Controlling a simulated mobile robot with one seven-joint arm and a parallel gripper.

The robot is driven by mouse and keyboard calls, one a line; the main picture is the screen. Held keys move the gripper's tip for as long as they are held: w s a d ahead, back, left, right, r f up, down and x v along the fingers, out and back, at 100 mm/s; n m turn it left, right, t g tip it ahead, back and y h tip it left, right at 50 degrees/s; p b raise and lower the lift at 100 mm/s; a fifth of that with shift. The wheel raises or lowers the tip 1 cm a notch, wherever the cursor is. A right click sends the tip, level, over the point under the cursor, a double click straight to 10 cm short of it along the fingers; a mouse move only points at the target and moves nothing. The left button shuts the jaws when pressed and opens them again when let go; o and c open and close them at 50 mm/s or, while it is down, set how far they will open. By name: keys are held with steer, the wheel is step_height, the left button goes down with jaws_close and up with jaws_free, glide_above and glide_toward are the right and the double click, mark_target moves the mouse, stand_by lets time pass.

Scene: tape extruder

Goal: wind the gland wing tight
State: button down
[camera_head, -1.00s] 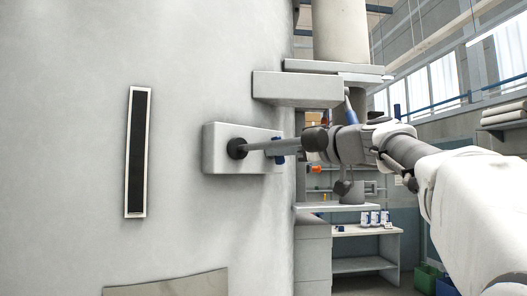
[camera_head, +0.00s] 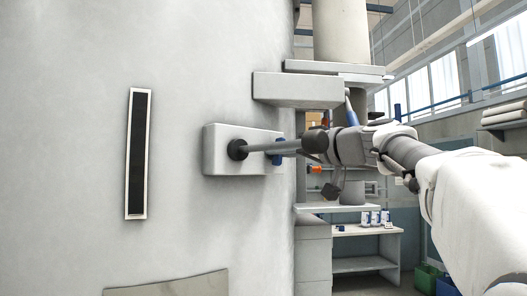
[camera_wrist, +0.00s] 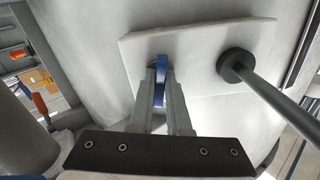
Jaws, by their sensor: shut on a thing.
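The gland wing is a blue piece (camera_wrist: 160,80) on the pale mounting block (camera_wrist: 200,50) in the wrist view. It also shows in the head view (camera_head: 278,152) at the right end of the block (camera_head: 215,150). My gripper (camera_wrist: 160,77) is shut on the blue wing, with one finger on each side of it. The fingers hide part of the wing and its seat.
A dark rod with a round black collar (camera_head: 237,149) sticks out of the same block, close beside the wing; it crosses the right of the wrist view (camera_wrist: 277,102). Another pale block (camera_head: 297,90) juts out above. A shelved bench (camera_head: 360,232) stands behind at lower right.

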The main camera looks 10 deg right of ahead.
steer(key=shift+m, duration=1.4)
steer(key=shift+p, duration=0.3)
steer(key=c, duration=1.3)
jaws_free()
steer(key=shift+m, duration=0.4)
steer(key=o, duration=0.5)
steer(key=shift+o, duration=0.2)
steer(key=b+v, duration=0.3)
steer(key=v, duration=0.5)
